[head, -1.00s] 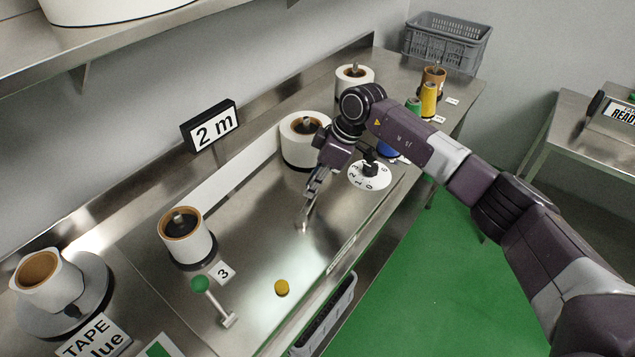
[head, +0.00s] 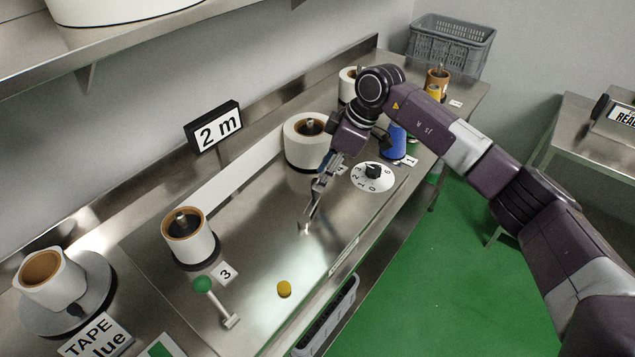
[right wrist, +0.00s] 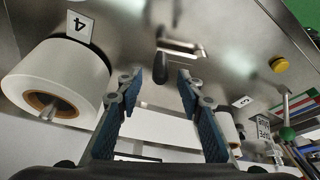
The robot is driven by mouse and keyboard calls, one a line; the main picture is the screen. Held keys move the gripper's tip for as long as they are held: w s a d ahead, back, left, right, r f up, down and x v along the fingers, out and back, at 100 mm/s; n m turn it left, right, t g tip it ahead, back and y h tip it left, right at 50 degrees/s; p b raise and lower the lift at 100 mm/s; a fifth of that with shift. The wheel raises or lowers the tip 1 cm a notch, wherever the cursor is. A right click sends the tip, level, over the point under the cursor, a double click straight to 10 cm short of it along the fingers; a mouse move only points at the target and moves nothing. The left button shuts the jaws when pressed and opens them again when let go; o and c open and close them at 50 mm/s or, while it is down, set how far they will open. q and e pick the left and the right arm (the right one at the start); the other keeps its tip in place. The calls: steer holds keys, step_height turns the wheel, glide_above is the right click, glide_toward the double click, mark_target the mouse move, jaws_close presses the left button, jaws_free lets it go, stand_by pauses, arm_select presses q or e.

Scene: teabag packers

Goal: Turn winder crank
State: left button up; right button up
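A small crank-like part with a dark grip (right wrist: 165,63) and a metal bar (right wrist: 182,47) shows in the right wrist view, ahead of the fingertips. It appears apart from both fingers. In the head view a small metal piece of it (head: 304,226) shows on the steel bench, just below my right gripper (head: 316,198); the grip is mostly hidden there. In the right wrist view my right gripper (right wrist: 158,82) has its two fingers spread with nothing between them. My left gripper is not in view.
A white roll (head: 306,143) marked 4 stands behind the gripper, another (head: 189,238) marked 3 at left. A numbered dial (head: 372,176) is at right. A green-knobbed lever (head: 203,285) and yellow button (head: 284,289) are nearer. A grey bin (head: 325,320) hangs at the front edge.

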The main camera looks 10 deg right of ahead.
steer(key=v, duration=0.7)
steer(key=shift+d, duration=0.15)
stand_by(1.2)
